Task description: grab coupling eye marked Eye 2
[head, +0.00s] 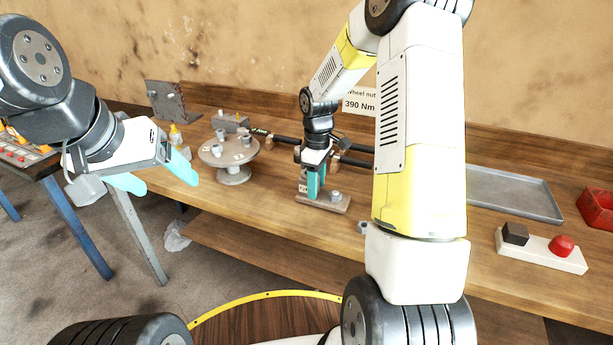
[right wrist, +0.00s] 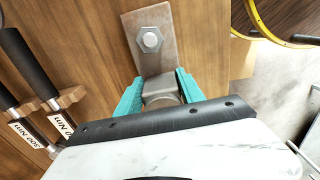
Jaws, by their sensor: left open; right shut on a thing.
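My right gripper (head: 315,187) points down at a small metal base plate (head: 335,203) on the workbench. In the right wrist view its teal fingers (right wrist: 159,90) are shut on a grey metal piece (right wrist: 160,88), apparently the coupling eye; no "Eye 2" mark is readable on it. The piece is at one end of the plate, which also shows there (right wrist: 150,18); whether they touch is unclear. A hex nut or bolt head (right wrist: 150,40) sits on the plate beyond the fingers. My left gripper (head: 168,186) is open and empty, left of the bench's round stand.
A round stand (head: 232,168) with several metal parts is left of the plate. Torque wrenches (head: 355,160) lie behind the right gripper. A grey tray (head: 512,192), red bin (head: 597,208) and button box (head: 540,250) are at right. The bench front between plate and stand is clear.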

